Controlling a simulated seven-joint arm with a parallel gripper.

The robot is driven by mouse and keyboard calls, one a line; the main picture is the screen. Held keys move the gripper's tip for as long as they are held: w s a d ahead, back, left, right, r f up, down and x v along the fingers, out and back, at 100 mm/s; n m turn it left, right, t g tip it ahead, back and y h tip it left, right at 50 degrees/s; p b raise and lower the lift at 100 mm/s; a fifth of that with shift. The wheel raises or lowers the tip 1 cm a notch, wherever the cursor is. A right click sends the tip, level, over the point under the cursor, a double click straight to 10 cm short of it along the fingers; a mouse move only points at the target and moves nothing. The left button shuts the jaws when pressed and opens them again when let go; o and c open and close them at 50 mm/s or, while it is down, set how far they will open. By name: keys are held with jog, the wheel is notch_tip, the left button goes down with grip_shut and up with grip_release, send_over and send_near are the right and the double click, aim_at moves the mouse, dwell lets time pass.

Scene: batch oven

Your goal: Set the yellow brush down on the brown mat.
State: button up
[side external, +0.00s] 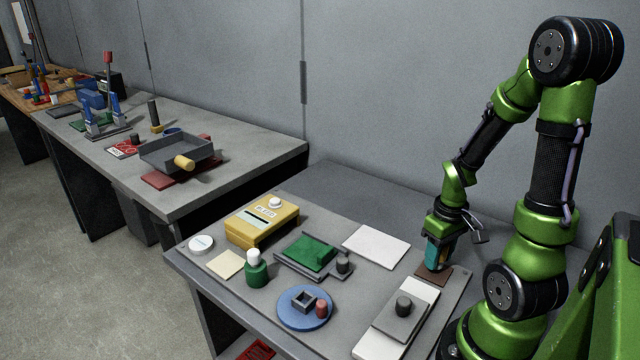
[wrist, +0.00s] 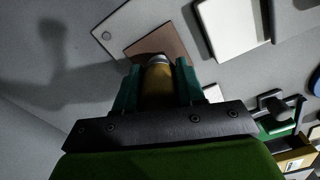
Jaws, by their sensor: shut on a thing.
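My gripper (side external: 433,262) is low over the brown mat (side external: 440,277) at the right end of the near table. In the wrist view, my gripper (wrist: 157,88) is shut on the yellow brush (wrist: 157,86), which stands between the two teal fingers. The brush's grey metal band shows at its far end, against the near edge of the brown mat (wrist: 158,42). In the side view the fingers mostly hide the brush. I cannot tell whether the brush touches the mat.
A long pale board (side external: 372,345) with a grey block and dark knob lies just in front of the mat. A white sheet (side external: 376,244) lies to its left. A green board (side external: 308,250), blue dish (side external: 291,313), green bottle (side external: 256,270) and yellow device (side external: 262,226) stand farther left.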

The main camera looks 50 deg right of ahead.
jog(key=shift+f, duration=0.3)
jog(key=shift+f, duration=0.6)
dwell(0.4)
jog(key=o, duration=1.1)
jog(key=shift+o, duration=0.2)
jog(key=shift+r, duration=0.15)
notch_tip(320, 180, up, 16)
jog(key=w+a+r+t+y, duration=0.1)
jog(key=w+a+r+t, duration=0.2)
jog(key=a, duration=0.7)
jog(key=w+a+r+t+y, duration=0.1)
jog(key=w+a+r+t, duration=0.2)
jog(key=a, duration=0.6)
jog(key=shift+w+a+t, duration=0.35)
jog(key=shift+w+t, duration=0.25)
